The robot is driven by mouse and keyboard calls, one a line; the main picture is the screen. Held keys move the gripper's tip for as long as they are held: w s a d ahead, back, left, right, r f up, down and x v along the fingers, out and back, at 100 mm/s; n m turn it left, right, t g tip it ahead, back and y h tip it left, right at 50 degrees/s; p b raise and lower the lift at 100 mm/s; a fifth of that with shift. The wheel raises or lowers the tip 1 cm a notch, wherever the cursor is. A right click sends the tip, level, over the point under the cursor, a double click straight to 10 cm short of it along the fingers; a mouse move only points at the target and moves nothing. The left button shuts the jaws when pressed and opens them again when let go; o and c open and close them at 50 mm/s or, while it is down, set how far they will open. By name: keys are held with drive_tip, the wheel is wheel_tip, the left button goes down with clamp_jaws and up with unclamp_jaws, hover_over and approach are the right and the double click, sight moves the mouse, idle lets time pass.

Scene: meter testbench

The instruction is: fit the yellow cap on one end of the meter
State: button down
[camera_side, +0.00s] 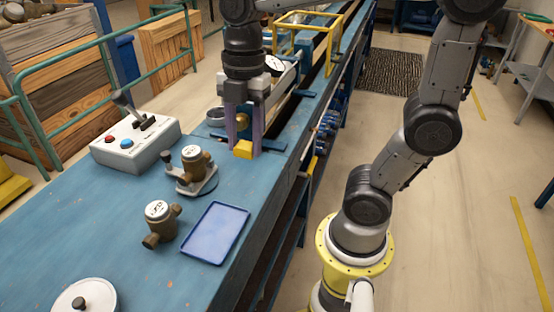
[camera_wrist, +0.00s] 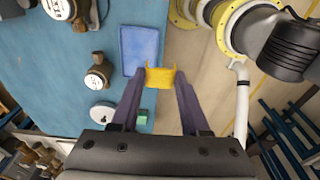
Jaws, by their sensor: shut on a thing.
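My gripper (camera_side: 243,147) points down above the blue bench and is shut on the yellow cap (camera_side: 243,150). The cap also shows between the fingertips in the wrist view (camera_wrist: 160,78), its open side facing away from the palm. One brass meter with a white face (camera_side: 195,170) sits on a grey stand to the left of the gripper, apart from the cap. A second brass meter (camera_side: 160,222) stands loose on the bench nearer the front; it also shows in the wrist view (camera_wrist: 97,76). I cannot tell which meter is meant.
An empty blue tray (camera_side: 215,233) lies right of the loose meter. A grey control box (camera_side: 135,142) with buttons and a lever stands at the left edge. A round white object with a dark knob (camera_side: 85,298) lies in front. The bench's right edge is near the tray.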

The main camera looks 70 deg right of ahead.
drive_tip(key=w, duration=1.2)
hover_over(183, 175)
wheel_tip(183, 175, down, 4)
drive_tip(key=shift+f, duration=2.25)
drive_tip(key=shift+f, duration=2.3)
drive_tip(key=shift+c, duration=0.4)
unclamp_jaws()
idle(0.5)
